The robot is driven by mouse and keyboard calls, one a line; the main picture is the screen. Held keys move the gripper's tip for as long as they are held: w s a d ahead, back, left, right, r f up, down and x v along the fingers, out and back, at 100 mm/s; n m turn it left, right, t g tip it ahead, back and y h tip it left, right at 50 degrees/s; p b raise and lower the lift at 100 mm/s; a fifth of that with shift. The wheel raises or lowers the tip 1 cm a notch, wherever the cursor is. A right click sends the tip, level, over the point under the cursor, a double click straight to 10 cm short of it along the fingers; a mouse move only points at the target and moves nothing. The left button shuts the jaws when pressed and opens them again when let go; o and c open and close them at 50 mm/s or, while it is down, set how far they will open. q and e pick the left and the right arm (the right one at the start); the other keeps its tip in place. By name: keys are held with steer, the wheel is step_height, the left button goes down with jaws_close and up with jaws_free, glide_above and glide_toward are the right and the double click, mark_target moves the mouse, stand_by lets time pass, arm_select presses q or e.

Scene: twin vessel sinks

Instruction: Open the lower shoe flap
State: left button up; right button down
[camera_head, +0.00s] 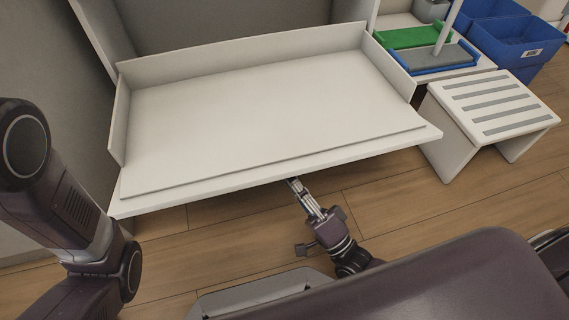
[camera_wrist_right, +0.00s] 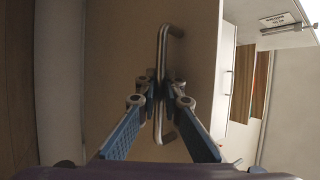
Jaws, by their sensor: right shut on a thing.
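In the head view a white flap panel (camera_head: 260,110) with raised side and back walls lies tilted out, its front edge toward me. My right gripper (camera_head: 296,188) is just below that front edge. My right gripper (camera_wrist_right: 160,92) is shut on the handle's middle. The handle is hidden in the head view. My left gripper is out of view; only my left arm shows at the left.
A white slatted stool (camera_head: 490,100) stands on the right. Behind it are blue bins (camera_head: 515,40), and a green tray (camera_head: 412,37) lies on a shelf. Wood floor (camera_head: 375,195) is bare in front of the flap. The right wrist view also shows a labelled panel (camera_wrist_right: 285,40).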

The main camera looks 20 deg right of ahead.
steer(key=shift+s+f+y, duration=0.2)
steer(key=shift+f+y, duration=0.1)
steer(key=shift+f, duration=0.1)
steer(key=shift+t, duration=0.3)
steer(key=c, duration=2.3)
jaws_free()
steer(key=shift+r, duration=0.1)
